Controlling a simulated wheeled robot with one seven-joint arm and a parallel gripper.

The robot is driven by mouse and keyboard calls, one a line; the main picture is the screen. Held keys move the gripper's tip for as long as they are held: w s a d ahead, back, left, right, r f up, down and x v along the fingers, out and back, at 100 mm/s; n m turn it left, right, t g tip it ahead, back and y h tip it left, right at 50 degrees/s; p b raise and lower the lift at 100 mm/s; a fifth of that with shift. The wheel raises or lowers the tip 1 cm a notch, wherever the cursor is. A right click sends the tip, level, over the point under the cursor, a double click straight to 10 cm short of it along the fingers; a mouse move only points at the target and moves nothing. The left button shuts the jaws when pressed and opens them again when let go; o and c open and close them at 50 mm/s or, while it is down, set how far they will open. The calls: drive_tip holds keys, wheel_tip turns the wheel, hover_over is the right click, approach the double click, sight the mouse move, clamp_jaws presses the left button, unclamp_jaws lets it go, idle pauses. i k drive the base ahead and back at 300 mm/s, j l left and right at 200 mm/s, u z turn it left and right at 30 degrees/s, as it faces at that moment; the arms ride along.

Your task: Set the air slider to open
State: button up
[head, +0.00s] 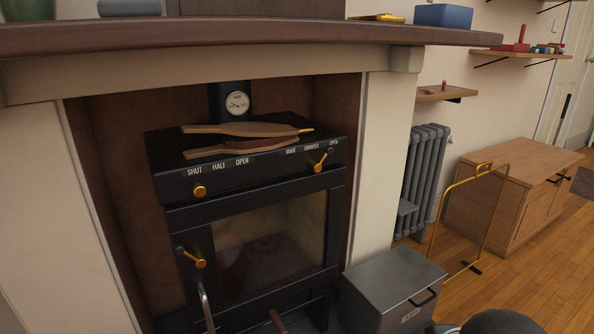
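A black stove (170,181) stands in the fireplace recess. Its front strip carries the labels SHUT, HALF and OPEN at the left, with a brass knob (199,191) just below SHUT, which looks like the air slider. At the right of the same strip, a brass lever (320,161) sits under labels that seem to read SHUT, DAMPER and OPEN; it tilts up toward OPEN. A brass knob (194,258) is on the left of the glass door (270,240). My gripper is not in view.
Wooden bellows (235,129) lie on the stove top. A mantel shelf (250,32) overhangs it. A grey metal box (393,287) stands at the stove's right, before a brass stand (434,221) and a radiator (424,175).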

sight(199, 191)
drive_tip(key=j+u, duration=0.2)
drive_tip(key=u, duration=0.95)
drive_tip(key=k+j, duration=0.05)
